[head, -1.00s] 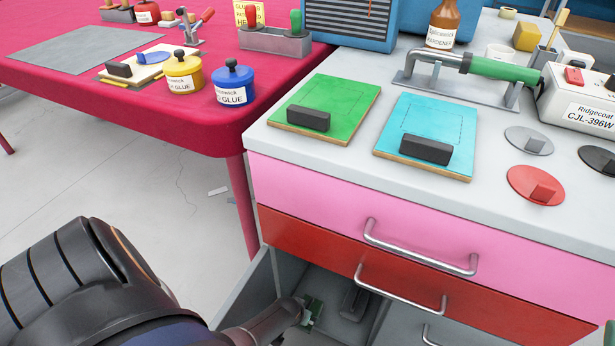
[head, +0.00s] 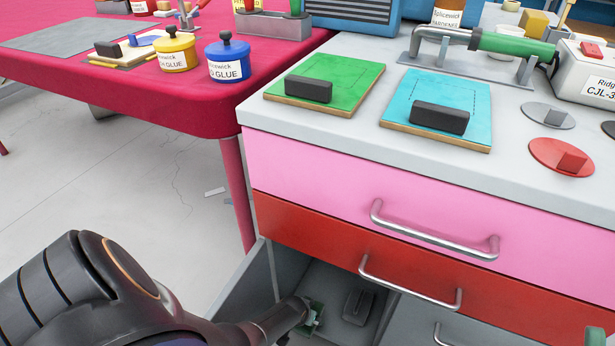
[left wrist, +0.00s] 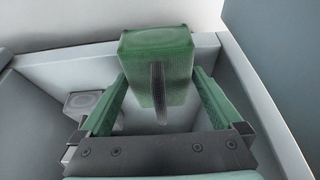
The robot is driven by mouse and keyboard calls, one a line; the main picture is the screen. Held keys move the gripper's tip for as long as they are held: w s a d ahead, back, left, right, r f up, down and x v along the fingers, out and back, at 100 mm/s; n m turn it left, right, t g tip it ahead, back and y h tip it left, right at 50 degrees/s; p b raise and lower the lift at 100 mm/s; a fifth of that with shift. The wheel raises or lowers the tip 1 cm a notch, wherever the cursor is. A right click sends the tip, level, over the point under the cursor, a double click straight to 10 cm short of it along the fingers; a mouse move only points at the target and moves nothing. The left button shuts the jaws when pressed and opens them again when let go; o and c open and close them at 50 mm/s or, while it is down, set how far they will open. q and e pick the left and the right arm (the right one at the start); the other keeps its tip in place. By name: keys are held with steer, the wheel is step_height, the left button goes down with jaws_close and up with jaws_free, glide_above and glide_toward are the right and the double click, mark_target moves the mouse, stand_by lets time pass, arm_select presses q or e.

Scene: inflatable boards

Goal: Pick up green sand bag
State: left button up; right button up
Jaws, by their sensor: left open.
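The green sand bag (left wrist: 157,62) is a boxy green block with a dark strap down its front. In the left wrist view it stands in a grey-walled compartment, ahead of and between my left gripper's fingers (left wrist: 160,77). In the head view my left gripper (head: 312,318) reaches down into the open lower compartment of the cabinet. There its green parts are small, and I cannot separate bag from fingers. My right gripper is not clearly seen.
A grey object (head: 358,306) lies in the same compartment. Compartment walls (head: 262,285) stand close around my gripper. Above are a red drawer (head: 340,255) and a pink drawer (head: 350,195) with protruding handles. A green sliver (head: 597,337) shows at lower right, unidentified.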

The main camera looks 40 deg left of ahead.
arm_select(q)
steer(key=shift+c, duration=0.2)
steer(key=shift+r, duration=0.1)
jaws_close()
stand_by(0.5)
